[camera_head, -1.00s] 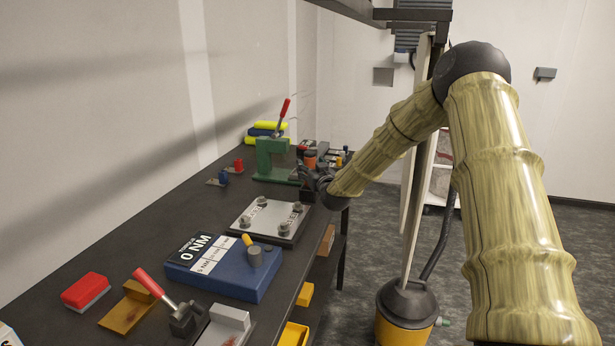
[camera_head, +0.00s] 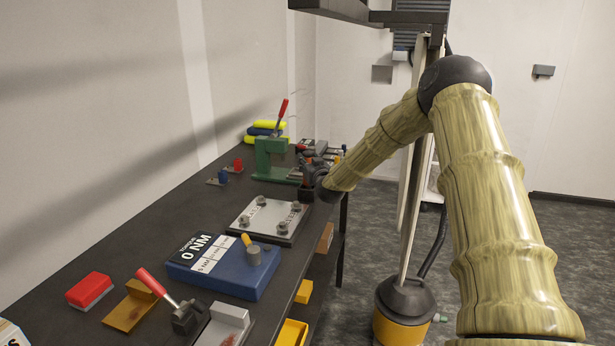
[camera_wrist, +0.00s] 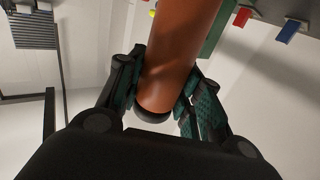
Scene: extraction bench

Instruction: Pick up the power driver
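The power driver (camera_wrist: 172,60) shows in the wrist view as a thick orange-brown cylinder with a dark rounded end. It runs between the two fingers of my gripper (camera_wrist: 165,95). The green ribbed finger pads lie against its left and right sides. In the head view, my gripper (camera_head: 313,172) is small at the far end of the bench, just right of the green press. The driver is mostly hidden there among dark gripper parts, so its height over the bench is hard to tell.
The green press (camera_head: 268,160) with a red lever stands close left of my gripper. A steel plate fixture (camera_head: 262,215) and a blue torque tester (camera_head: 215,275) sit nearer on the dark bench (camera_head: 140,225). Shelves with yellow bins (camera_head: 292,333) lie below its right edge.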

